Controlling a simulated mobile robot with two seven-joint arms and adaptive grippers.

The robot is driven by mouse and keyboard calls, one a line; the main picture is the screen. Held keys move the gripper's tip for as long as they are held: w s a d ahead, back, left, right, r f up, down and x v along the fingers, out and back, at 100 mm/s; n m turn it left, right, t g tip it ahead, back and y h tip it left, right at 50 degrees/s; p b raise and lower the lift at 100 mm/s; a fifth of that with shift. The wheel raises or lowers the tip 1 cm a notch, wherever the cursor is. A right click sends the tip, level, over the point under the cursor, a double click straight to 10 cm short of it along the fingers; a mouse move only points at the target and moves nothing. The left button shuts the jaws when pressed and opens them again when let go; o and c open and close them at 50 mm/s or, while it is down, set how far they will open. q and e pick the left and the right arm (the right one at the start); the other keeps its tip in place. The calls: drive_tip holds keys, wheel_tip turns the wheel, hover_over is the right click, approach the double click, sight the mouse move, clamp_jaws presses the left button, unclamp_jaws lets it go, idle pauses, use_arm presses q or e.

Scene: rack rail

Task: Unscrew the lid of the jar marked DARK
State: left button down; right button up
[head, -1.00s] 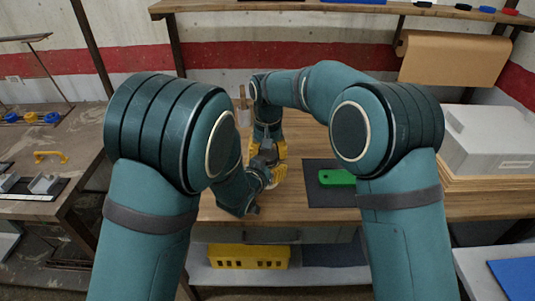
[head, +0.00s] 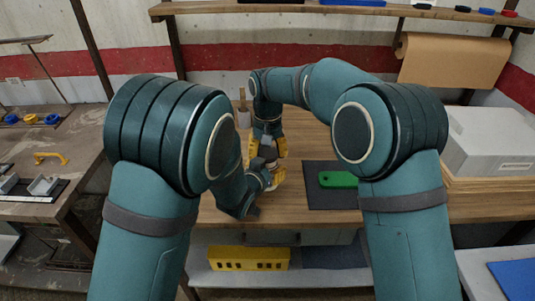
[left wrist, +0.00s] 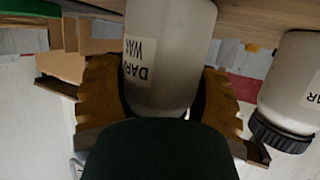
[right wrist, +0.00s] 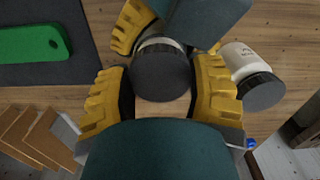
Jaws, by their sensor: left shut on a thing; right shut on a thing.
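The jar marked DARK WAX (left wrist: 160,60) is pale with a dark-lettered label. It appears inverted in the left wrist view. My left gripper (head: 272,178) is shut around its body, with yellow fingers on both sides. My right gripper (head: 267,148) is above it. In the right wrist view the jar's round black lid (right wrist: 162,74) sits between the right gripper's yellow fingers, which are shut on it. A pale rim of the jar shows past the lid. Whether the lid is loose on the thread cannot be told.
A second pale jar with a black lid (right wrist: 247,72) stands close beside the held one. A green object (head: 338,179) lies on a dark mat (head: 322,198) to the right on the wooden bench. A yellow crate (head: 248,258) is on the shelf below.

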sight(268, 152)
drive_tip(key=shift+r, duration=0.4)
drive_tip(key=shift+r, duration=0.1)
drive_tip(key=shift+r, duration=1.9)
use_arm(q)
unclamp_jaws()
